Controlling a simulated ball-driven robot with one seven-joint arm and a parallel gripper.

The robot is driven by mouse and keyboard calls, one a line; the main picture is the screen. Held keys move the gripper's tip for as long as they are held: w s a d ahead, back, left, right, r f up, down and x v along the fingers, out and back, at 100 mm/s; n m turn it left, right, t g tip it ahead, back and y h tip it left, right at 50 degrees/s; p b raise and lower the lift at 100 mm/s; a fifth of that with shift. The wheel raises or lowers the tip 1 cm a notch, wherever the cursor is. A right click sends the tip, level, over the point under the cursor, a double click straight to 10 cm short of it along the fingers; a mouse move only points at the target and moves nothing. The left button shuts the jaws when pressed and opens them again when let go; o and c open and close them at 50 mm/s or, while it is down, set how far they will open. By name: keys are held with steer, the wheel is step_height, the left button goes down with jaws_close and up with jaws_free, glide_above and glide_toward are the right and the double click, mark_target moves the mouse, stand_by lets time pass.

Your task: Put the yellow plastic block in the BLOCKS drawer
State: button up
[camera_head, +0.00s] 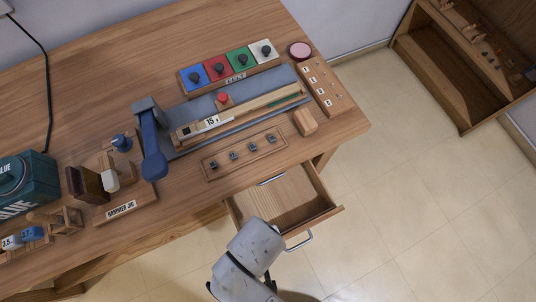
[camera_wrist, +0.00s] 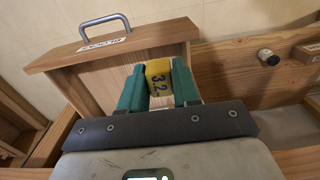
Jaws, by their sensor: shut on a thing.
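My gripper (camera_wrist: 158,88) has green fingers, shut on the yellow block (camera_wrist: 158,74), marked 3.2, between their tips. In the wrist view the block appears over the open drawer, near the inner side of its front; its height above the drawer floor is unclear. The drawer front (camera_wrist: 115,58) bears a metal handle and a label that reads upside down, apparently BLOCKS. In the head view the pulled-out wooden drawer (camera_head: 272,202) shows under the desk edge. My pale arm covers its near corner and hides the gripper and block there.
The wooden desk (camera_head: 85,60) carries a slide device (camera_head: 245,108), coloured knob blocks (camera_head: 230,65), a teal box (camera_head: 25,180) and a hammer jig (camera_head: 115,195). A wooden cabinet (camera_head: 470,60) stands at the far right. Tiled floor (camera_head: 400,200) lies open right of the drawer.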

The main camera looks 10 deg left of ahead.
steer(key=shift+s+a+f, duration=0.1)
steer(key=shift+s+f, duration=0.05)
steer(key=shift+s, duration=0.2)
steer(key=w+d+f, duration=0.1)
steer(key=w+f, duration=0.2)
steer(key=w, duration=0.1)
steer(key=w+d+f, duration=0.1)
steer(key=w+f, duration=0.2)
steer(key=w, duration=0.1)
steer(key=w+d+f+b, duration=0.1)
steer(key=w+d+f, duration=0.1)
steer(key=w+f, duration=0.1)
steer(key=shift+w+f, duration=0.2)
steer(key=shift+w, duration=0.6)
steer(key=shift+w+d+f+b, duration=0.15)
steer(key=shift+f+b, duration=0.15)
steer(key=shift+f, duration=1.4)
steer(key=shift+f, duration=0.15)
steer(key=o, duration=1)
step_height(320, 180, up, 12)
steer(key=shift+r+p, duration=0.15)
steer(key=shift+p, duration=0.75)
